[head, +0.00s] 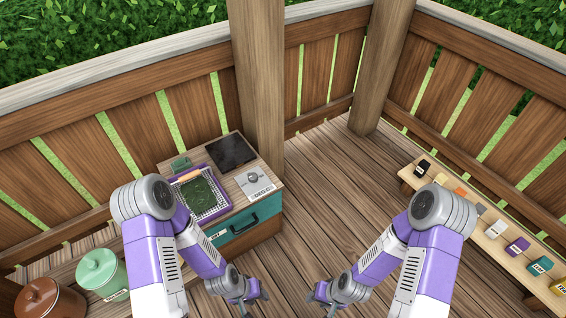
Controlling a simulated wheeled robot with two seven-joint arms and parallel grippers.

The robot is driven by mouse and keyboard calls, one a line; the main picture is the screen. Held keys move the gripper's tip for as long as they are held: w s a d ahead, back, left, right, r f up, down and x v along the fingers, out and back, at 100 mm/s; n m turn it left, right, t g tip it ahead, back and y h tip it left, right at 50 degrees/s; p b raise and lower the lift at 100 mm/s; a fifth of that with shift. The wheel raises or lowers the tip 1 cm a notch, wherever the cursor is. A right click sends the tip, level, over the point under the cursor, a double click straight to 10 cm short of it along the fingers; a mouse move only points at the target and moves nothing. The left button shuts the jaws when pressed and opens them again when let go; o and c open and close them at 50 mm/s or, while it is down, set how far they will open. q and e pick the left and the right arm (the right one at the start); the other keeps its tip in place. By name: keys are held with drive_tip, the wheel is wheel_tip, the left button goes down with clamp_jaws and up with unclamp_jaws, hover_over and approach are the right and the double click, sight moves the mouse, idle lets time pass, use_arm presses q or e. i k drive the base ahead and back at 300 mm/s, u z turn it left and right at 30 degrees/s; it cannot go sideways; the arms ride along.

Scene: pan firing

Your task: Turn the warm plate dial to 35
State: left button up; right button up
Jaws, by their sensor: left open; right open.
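A small round grey dial (252,177) sits on a pale control panel (259,188) with dark markings too small to read. The panel is at the front right of a wooden cabinet top. A dark square plate (233,152) lies behind it on the same top. My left gripper (253,299) is open and empty, in front of the cabinet and well apart from the dial. My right gripper (321,303) is open and empty, further right over the floor.
A purple-rimmed tray (226,205) with dark green contents lies left of the dial. The cabinet has a teal drawer (247,231). A green pot (101,270) and a brown pot (45,298) stand at left. A bench (478,238) with several small items is at right; the floor between is clear.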

sight(252, 178)
drive_tip(key=z, duration=0.1)
drive_tip(key=i, duration=0.9)
drive_tip(key=u, duration=0.85)
drive_tip(key=i, duration=0.5)
drive_tip(key=u, duration=0.4)
